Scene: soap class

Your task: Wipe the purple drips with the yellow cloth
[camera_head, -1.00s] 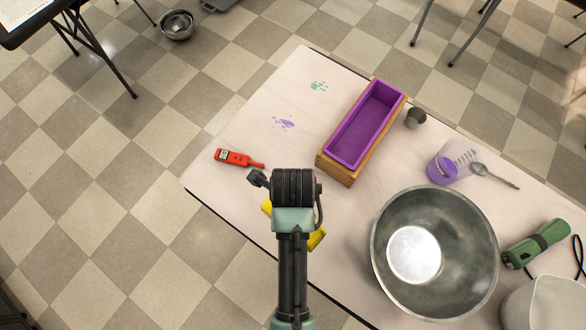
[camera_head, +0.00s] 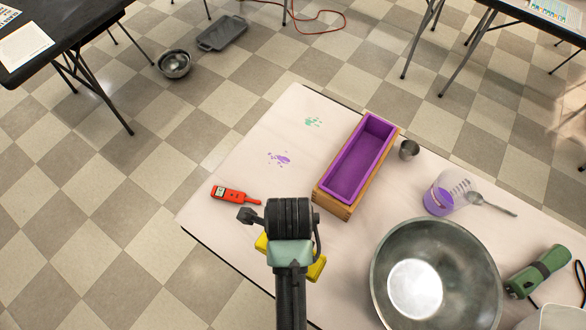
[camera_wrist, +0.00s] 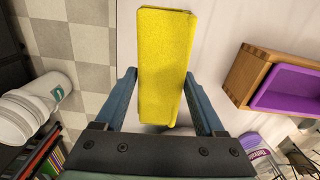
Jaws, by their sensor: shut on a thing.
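The purple drips (camera_head: 279,159) are a small patch of spots on the pale table (camera_head: 245,180), left of the wooden mold box. My gripper (camera_wrist: 160,88) is shut on the yellow cloth (camera_wrist: 163,50), a folded block held between its two fingers. In the head view the cloth (camera_head: 318,268) shows on both sides of my wrist, near the table's front edge. It is apart from the drips, which lie farther up the table. The fingertips are hidden by my arm in the head view.
Green drips (camera_head: 313,122) lie beyond the purple ones. A red thermometer-like tool (camera_head: 235,194) lies near the left edge. The wooden box with purple liner (camera_head: 360,160), a small metal cup (camera_head: 409,150), a measuring cup (camera_head: 438,200) and a large steel bowl (camera_head: 455,265) stand to the right.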

